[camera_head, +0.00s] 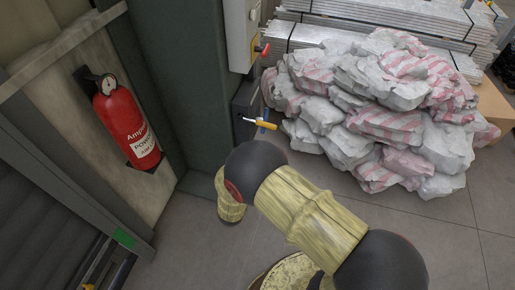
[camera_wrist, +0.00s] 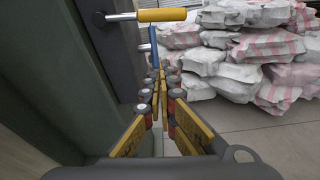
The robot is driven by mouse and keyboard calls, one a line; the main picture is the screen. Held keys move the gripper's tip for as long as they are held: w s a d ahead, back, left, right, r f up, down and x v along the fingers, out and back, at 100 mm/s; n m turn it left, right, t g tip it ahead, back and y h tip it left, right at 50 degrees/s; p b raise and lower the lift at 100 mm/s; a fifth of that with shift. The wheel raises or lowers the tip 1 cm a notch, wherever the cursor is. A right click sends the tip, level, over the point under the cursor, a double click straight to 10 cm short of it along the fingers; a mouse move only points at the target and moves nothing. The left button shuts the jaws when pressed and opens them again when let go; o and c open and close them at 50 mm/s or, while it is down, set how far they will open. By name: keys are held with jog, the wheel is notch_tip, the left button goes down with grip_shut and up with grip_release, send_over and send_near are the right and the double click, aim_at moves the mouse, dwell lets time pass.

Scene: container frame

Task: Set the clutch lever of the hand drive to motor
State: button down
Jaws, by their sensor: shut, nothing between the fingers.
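The hand drive (camera_head: 243,108) is a dark box low on the green column, and it also shows in the wrist view (camera_wrist: 116,45). Its crank has a yellow grip (camera_head: 260,123), seen across the top of the wrist view (camera_wrist: 162,15). A blue lever (camera_head: 265,115), which looks like the clutch lever, stands beside the crank; in the wrist view (camera_wrist: 153,46) it lies just beyond my fingertips. My gripper (camera_wrist: 160,78) is shut and empty, pointing at the blue lever. I cannot tell whether they touch. Lever markings are not readable. My arm hides the gripper in the head view.
A grey box (camera_head: 241,35) with a red handle (camera_head: 262,50) hangs above the drive. Wrapped sacks (camera_head: 380,110) are piled to the right. A fire extinguisher (camera_head: 125,122) hangs at left. The grey floor (camera_head: 455,235) is bare at lower right.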

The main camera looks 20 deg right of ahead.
aim_at(258, 122)
jog(key=w+d+r+b, duration=0.1)
jog(key=w+d+b, duration=0.3)
jog(key=w+d, duration=0.2)
jog(key=shift+w+d+r, duration=0.25)
jog(key=shift+w+r, duration=0.1)
jog(key=shift+w, duration=0.9)
